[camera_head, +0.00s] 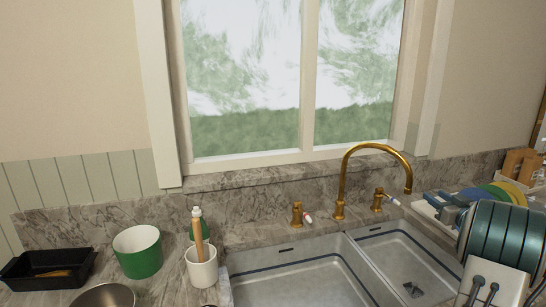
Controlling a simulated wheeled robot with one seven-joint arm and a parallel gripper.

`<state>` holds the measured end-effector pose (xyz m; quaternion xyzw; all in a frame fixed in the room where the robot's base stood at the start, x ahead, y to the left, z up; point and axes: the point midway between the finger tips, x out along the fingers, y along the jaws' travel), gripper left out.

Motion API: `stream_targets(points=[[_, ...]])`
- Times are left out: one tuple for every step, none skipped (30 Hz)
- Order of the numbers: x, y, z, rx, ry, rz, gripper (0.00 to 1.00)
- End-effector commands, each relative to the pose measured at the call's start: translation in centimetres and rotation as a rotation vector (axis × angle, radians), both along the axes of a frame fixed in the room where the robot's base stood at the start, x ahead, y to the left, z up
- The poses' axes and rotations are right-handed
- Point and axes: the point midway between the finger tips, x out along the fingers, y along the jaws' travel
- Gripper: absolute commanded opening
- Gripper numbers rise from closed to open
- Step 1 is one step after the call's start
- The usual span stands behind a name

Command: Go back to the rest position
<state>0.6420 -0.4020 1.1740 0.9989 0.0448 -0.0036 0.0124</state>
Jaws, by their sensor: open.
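No rattan basket can be made out either. The view looks over a stone counter with a double sink (300,283) below a window (290,75). A gold faucet (341,190) arches over the sink's back edge.
A black tray (30,280), green bowl (138,258), metal bowl (105,297) and white cup (201,272) holding utensils stand left of the sink. Dishes and a dark teal ridged object (495,238) crowd the right. The sink basins look empty.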

Motion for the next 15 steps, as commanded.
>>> stream_targets(points=[[0.4, 1.0, 1.3, -0.012, 0.0, -0.03, 0.41], [0.7, 1.5, 1.9, -0.019, 0.003, -0.055, 0.41], [0.9, 2.2, 2.7, -0.028, 0.01, -0.091, 0.41], [0.9, 2.7, 3.3, -0.033, 0.018, -0.116, 0.41], [1.0, 3.3, 3.8, -0.038, 0.026, -0.142, 0.41], [1.0, 4.0, 4.4, -0.043, 0.039, -0.176, 0.41], [0.9, 4.6, 4.8, -0.044, 0.049, -0.199, 0.41], [0.8, 5.2, 5.2, -0.048, 0.063, -0.222, 0.41], [0.6, 6.0, 5.6, -0.049, 0.08, -0.251, 0.41], [0.4, 6.7, 5.9, -0.05, 0.095, -0.272, 0.41], [0.1, 7.3, 6.1, -0.05, 0.11, -0.293, 0.41], [-0.3, 8.2, 6.4, -0.05, 0.132, -0.317, 0.41], [-0.6, 9.0, 6.5, -0.049, 0.151, -0.334, 0.41], [-1.0, 9.7, 6.6, -0.047, 0.171, -0.349, 0.41], [-1.6, 10.7, 6.7, -0.046, 0.199, -0.368, 0.41]])
